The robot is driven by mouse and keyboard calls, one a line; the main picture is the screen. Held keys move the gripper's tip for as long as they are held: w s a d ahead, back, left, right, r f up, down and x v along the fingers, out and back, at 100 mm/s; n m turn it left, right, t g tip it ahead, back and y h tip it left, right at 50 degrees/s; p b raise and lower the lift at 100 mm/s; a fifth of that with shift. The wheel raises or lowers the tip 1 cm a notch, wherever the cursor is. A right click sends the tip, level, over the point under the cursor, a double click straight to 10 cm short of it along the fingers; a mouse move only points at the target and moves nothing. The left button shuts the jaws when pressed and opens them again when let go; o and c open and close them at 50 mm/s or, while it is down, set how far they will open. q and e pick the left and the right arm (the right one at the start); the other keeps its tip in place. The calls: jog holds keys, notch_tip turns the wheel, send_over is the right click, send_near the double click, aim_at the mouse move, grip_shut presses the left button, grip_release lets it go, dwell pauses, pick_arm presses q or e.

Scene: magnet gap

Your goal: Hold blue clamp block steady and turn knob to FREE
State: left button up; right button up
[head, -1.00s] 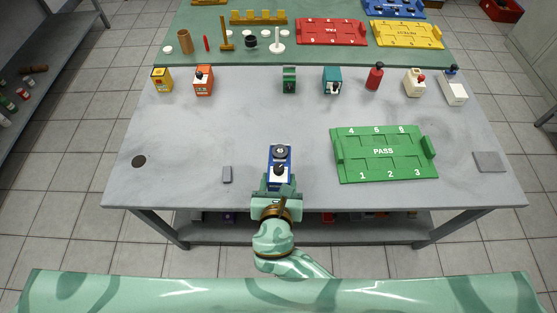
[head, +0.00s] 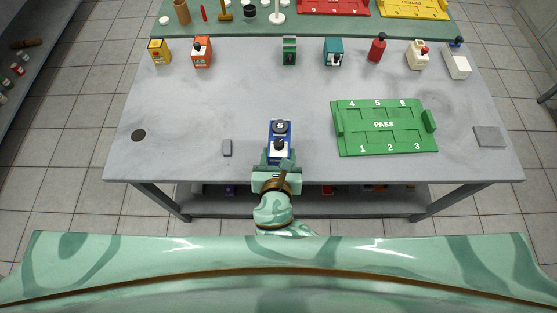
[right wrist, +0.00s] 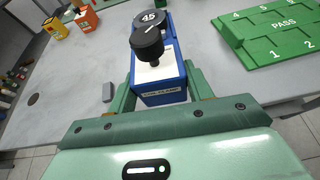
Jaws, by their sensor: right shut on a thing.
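The blue clamp block (head: 279,143) stands at the front edge of the grey table, left of the green PASS tray. It also shows in the right wrist view (right wrist: 160,92), with a white top plate, a black knob (right wrist: 147,42) with a white pointer line, and a black round dial marked 45 (right wrist: 150,18) behind it. My right gripper (head: 279,163) is shut on the block, one finger on each side of its near end. The knob's position labels are not readable. My left gripper is not in view.
A small grey block (head: 227,148) lies left of the clamp block. The green PASS tray (head: 385,145) lies to the right. Several coloured devices stand in a row farther back, including a green one (head: 289,51). The table between is clear.

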jog(key=w+f+b, duration=0.4)
jog(key=w, duration=0.1)
jog(key=w+f+b, duration=0.4)
jog(key=w+f, duration=0.1)
jog(key=shift+w+f, duration=0.25)
jog(key=shift+w+f+b, duration=0.1)
jog(key=shift+w+b, duration=0.25)
jog(key=shift+b, duration=0.05)
jog(key=shift+f, duration=0.3)
jog(key=shift+s+f, duration=0.1)
dwell(1.1)
